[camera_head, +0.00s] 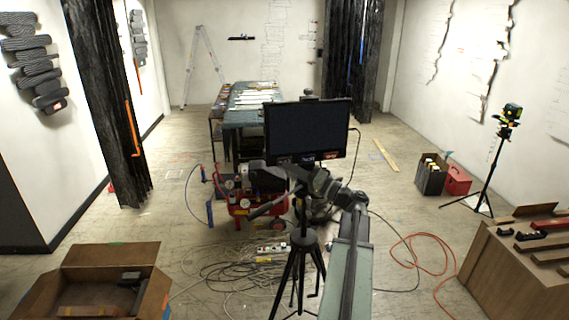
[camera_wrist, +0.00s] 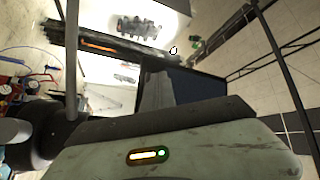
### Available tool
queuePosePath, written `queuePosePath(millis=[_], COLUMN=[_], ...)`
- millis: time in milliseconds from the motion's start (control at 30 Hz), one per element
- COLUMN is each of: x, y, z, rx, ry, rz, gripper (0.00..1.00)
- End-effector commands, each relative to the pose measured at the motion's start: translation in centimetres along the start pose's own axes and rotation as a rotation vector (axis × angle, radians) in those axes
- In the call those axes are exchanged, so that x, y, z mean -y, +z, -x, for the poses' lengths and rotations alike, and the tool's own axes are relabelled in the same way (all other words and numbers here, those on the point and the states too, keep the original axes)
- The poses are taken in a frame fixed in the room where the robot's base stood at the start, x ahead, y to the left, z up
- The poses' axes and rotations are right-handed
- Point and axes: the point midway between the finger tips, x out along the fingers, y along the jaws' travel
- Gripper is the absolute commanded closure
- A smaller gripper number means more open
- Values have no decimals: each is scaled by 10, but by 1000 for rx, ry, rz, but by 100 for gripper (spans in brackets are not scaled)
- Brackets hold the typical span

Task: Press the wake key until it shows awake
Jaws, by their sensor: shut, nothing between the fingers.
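A black monitor (camera_head: 308,130) with a dark, blank screen stands on a black tripod in the middle of the head view. Along its lower bezel are small labelled keys: a dark one at left, a blue one (camera_head: 307,157) in the middle and a red one (camera_head: 333,154) at right. Their lettering is too small to read, so I cannot tell which is the wake key. A dark blue panel (camera_wrist: 197,86), probably the screen, shows in the wrist view. My gripper (camera_wrist: 155,88) appears shut and empty beside it; contact with a key cannot be made out.
A red compressor (camera_head: 245,195) stands on the floor behind the tripod. Cables and an orange hose (camera_head: 425,250) lie around it. An open box (camera_head: 105,270) is at front left and a wooden bench (camera_head: 515,265) at front right.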

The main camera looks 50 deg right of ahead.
Motion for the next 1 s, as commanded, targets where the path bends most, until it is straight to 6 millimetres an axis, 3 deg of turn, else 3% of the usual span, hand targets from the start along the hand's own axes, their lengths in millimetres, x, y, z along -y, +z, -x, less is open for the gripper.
queuePosePath(millis=[1000], x=[-4], y=[-5], z=[-4], rx=[-1], ry=[1], rz=[0], gripper=[100])
